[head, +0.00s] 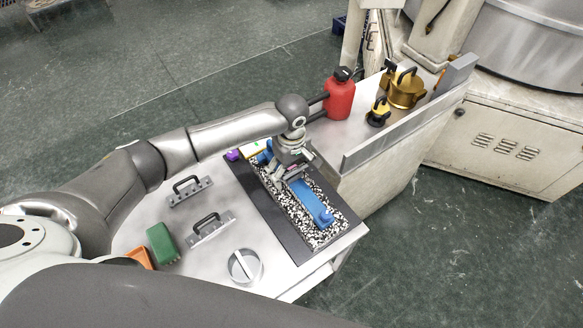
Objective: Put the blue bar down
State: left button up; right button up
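The blue bar (313,204) is long and narrow, with a blue knob at its near end. It is over a black-and-white speckled surface (331,232) in a dark-framed tray (272,213) on the light table. Whether it touches the speckles or hangs just above them, I cannot tell. My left gripper (284,182) is down at the bar's middle, its fingers close around it. The fingertips are partly hidden, so their closure is unclear. More blue (266,155) shows beyond the gripper, perhaps the bar's far end. My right gripper is not in view.
Two handled metal plates (210,228), a green block (162,244), an orange item (140,257) and a round metal piece (244,266) occupy the table's left and front. A purple item (233,155) is beyond the tray. A side bench holds a red can (339,99) and brass pot (405,90).

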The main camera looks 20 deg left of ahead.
pick_arm(q)
jog(key=shift+o, duration=0.7)
jog(key=shift+r, duration=0.3)
notch_tip(320, 180, up, 10)
jog(key=shift+r+b, duration=0.25)
jog(key=shift+b, duration=0.7)
jog(key=shift+r, duration=0.65)
